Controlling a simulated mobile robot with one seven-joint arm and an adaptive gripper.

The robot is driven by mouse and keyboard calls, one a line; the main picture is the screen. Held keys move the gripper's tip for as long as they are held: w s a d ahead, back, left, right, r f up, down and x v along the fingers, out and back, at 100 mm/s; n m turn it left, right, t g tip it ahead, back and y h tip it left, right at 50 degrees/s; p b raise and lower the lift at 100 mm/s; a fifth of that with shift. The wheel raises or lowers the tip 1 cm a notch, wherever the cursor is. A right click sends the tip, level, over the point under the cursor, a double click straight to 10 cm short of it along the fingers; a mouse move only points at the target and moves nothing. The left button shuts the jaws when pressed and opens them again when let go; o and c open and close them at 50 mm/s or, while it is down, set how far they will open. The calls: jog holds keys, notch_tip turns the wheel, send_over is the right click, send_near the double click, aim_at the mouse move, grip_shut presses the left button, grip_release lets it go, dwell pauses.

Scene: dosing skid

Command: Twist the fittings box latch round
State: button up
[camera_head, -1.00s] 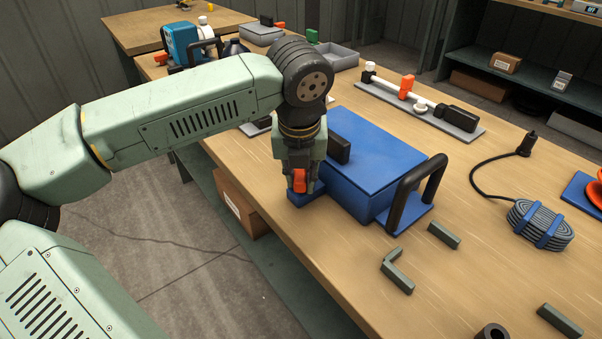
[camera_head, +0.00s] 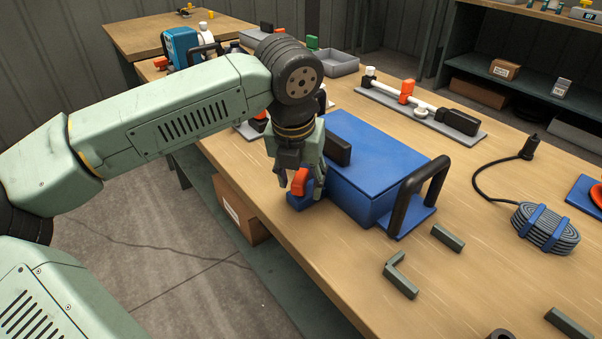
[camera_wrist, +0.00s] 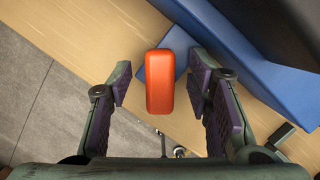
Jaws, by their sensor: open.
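The blue fittings box (camera_head: 375,155) stands on the wooden bench with its lid down and a black handle (camera_head: 417,195) at its right end. Its orange latch (camera_head: 299,181) sits on a small blue base (camera_head: 298,201) at the box's near left side. My gripper (camera_head: 300,188) points down over the latch with its fingers apart. In the wrist view the orange latch (camera_wrist: 160,80) lies between the two purple-padded fingers, with a gap on both sides. The right finger looks closer to it. The latch's blue base shows partly behind it.
Grey angle pieces (camera_head: 400,275) and a coiled cable (camera_head: 545,228) lie to the right of the box. A grey plate with a white pipe and orange valve (camera_head: 406,92) lies behind. The bench's front edge runs close beside the latch.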

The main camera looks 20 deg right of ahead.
jog(key=shift+o, duration=0.5)
jog(key=shift+r, duration=0.15)
jog(key=shift+w+d+p+v, duration=0.2)
jog(key=shift+p+v, duration=0.4)
jog(key=shift+v, duration=0.5)
jog(key=shift+w+d+p+v, duration=0.1)
jog(key=shift+w+p+v, duration=0.15)
jog(key=shift+p+v, duration=0.6)
jog(key=shift+w+d+p+v, duration=0.1)
jog(key=shift+w+p+v, duration=0.2)
jog(key=shift+v, duration=1)
jog(key=shift+s+r, duration=0.1)
jog(key=shift+r, duration=0.1)
jog(key=shift+c, duration=0.2)
